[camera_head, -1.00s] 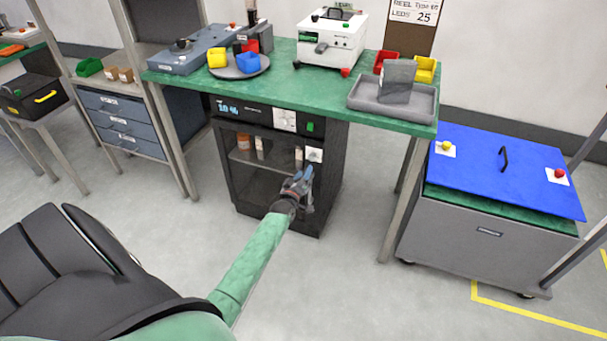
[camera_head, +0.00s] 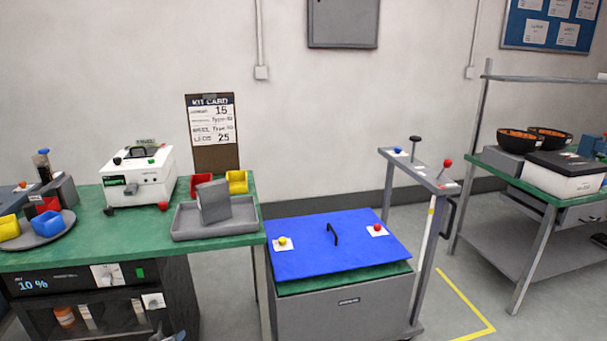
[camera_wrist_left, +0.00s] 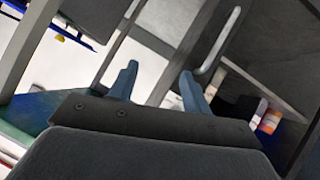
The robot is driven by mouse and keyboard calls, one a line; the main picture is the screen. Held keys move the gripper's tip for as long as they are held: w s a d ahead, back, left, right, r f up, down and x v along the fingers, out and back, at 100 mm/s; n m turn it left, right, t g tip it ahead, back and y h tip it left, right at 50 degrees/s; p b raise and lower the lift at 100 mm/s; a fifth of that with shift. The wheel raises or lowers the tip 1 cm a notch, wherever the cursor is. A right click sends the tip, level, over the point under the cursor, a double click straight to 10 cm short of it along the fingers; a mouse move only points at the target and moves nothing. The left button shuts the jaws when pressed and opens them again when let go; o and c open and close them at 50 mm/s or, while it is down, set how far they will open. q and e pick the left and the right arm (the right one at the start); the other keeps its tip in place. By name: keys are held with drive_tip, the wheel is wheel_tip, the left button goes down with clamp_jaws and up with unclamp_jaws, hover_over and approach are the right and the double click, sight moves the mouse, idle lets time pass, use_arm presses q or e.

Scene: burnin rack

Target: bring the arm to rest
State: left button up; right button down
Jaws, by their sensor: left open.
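My left gripper (camera_wrist_left: 157,88) shows in the left wrist view with its two blue-grey fingers apart and nothing between them. In the head view only a small part of it (camera_head: 167,335) shows at the bottom edge, in front of the dark cabinet (camera_head: 180,290) under the green bench. In the wrist view a pale bar handle (camera_wrist_left: 214,45) on a grey panel lies beyond the fingers, near the right one. I cannot tell whether they touch. The rest of my left arm is hidden. My right gripper is in neither view.
The green bench (camera_head: 130,225) holds a white device (camera_head: 139,178), a grey tray (camera_head: 245,212) and small coloured bins. A grey cart with a blue lid (camera_head: 335,255) stands to its right. Another bench with bowls (camera_head: 550,140) is at far right. Floor between is clear.

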use_arm(q)
drive_tip(key=s+d+r+m+g+p, duration=0.15)
drive_tip(key=s+d+r, duration=0.25)
drive_tip(key=s+d, duration=0.55)
drive_tip(key=s+d+r+m+g, duration=0.35)
drive_tip(key=s+d, duration=0.35)
drive_tip(key=s, duration=0.5)
drive_tip(key=s+d+r+m+g+p, duration=0.15)
drive_tip(key=s+d+r, duration=0.25)
drive_tip(key=s+d, duration=0.55)
drive_tip(key=s+d+f+g, duration=0.1)
drive_tip(key=s, duration=0.6)
drive_tip(key=s+d+f+g+h, duration=0.1)
drive_tip(key=s+f+g, duration=0.1)
drive_tip(key=s, duration=0.5)
drive_tip(key=shift+s+d+f+h, duration=0.15)
drive_tip(key=shift+s+d+h, duration=0.15)
drive_tip(key=shift+d, duration=0.1)
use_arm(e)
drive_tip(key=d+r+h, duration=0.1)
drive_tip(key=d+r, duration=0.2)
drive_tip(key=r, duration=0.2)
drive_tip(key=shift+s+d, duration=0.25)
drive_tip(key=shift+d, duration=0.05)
